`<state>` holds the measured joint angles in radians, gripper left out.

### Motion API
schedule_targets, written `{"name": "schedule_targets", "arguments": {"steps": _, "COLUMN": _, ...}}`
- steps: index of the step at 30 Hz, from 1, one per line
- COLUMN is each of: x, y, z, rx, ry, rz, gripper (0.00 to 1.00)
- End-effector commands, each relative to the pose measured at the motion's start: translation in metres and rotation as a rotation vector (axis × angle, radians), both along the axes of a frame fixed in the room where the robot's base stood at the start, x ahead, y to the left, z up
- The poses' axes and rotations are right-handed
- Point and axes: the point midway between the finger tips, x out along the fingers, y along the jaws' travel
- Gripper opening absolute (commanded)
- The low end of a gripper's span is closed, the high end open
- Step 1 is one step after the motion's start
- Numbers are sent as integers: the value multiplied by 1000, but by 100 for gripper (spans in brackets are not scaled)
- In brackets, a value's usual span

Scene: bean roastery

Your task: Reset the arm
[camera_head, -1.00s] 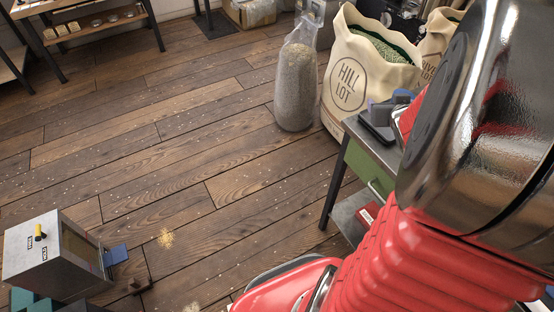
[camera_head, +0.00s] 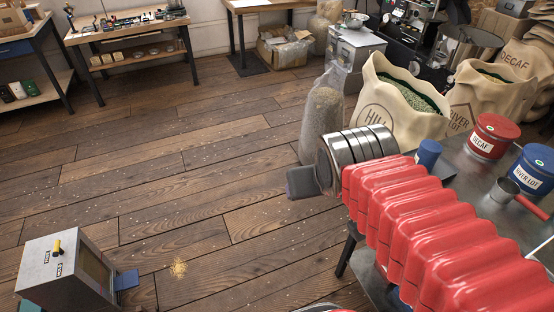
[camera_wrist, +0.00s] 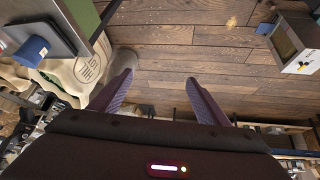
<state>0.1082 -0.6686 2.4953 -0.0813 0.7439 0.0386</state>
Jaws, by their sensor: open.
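My arm, with a ribbed red sleeve and a metal wrist, reaches from the lower right toward the middle of the head view. In that view one dark finger of my gripper (camera_head: 303,182) shows past the wrist, over the wooden floor. In the wrist view both purple fingers of my gripper (camera_wrist: 158,97) stand well apart. The rest of the gripper is hidden behind the wrist in the head view.
Sacks and a clear bag (camera_head: 322,112) stand behind. A grey box machine (camera_head: 62,270) sits lower left.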

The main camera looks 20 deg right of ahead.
Motion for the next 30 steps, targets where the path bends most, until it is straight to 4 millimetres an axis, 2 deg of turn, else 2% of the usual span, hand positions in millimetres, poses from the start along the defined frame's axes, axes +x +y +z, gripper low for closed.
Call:
{"name": "schedule_targets", "arguments": {"steps": 1, "x": -10, "y": 17, "z": 2, "rx": 18, "ry": 17, "rz": 40, "gripper": 69}}
{"name": "schedule_targets", "arguments": {"steps": 3, "x": -23, "y": 33, "z": 2, "rx": 39, "ry": 45, "rz": 78, "gripper": 69}}
{"name": "schedule_targets", "arguments": {"steps": 7, "x": -36, "y": 47, "z": 2, "rx": 61, "ry": 74, "rz": 116, "gripper": 69}}
{"name": "schedule_targets", "arguments": {"steps": 30, "x": -37, "y": 48, "z": 2, "rx": 62, "ry": 78, "rz": 118, "gripper": 69}}
